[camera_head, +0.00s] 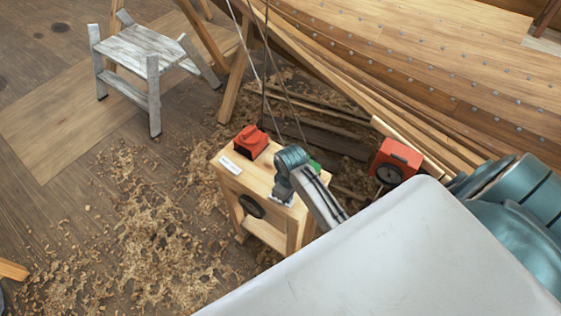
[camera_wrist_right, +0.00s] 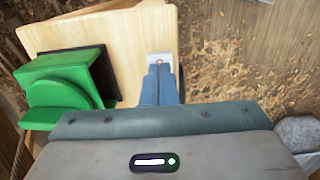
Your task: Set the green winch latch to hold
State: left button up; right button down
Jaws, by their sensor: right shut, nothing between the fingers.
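The green winch (camera_wrist_right: 62,92) is a green block with a rounded drum on a black base, fixed to the wooden stand (camera_wrist_right: 110,35) at left in the right wrist view. In the head view only a bit of the green winch (camera_head: 315,165) shows behind my arm. My right gripper (camera_wrist_right: 160,75) is shut and empty, its fingertips by a small pale metal plate (camera_wrist_right: 158,58) on the stand top. Whether they touch it I cannot tell. My right gripper (camera_head: 284,200) also shows over the stand's front edge. I cannot make out a latch setting. My left gripper is out of view.
A red block (camera_head: 251,141) and a white label (camera_head: 230,165) are on the same stand. A red box with a dark dial (camera_head: 396,160) stands to the right by the hull (camera_head: 430,70). Cords hang down behind. A grey step stool (camera_head: 145,50) stands back left.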

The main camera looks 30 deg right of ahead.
jog(key=shift+f+b, duration=0.3)
jog(key=shift+f, duration=0.7)
dwell(0.3)
notch_tip(320, 180, up, 3)
jog(key=shift+f+p, duration=0.15)
jog(key=shift+p, duration=0.85)
jog(key=shift+r, duration=2.2)
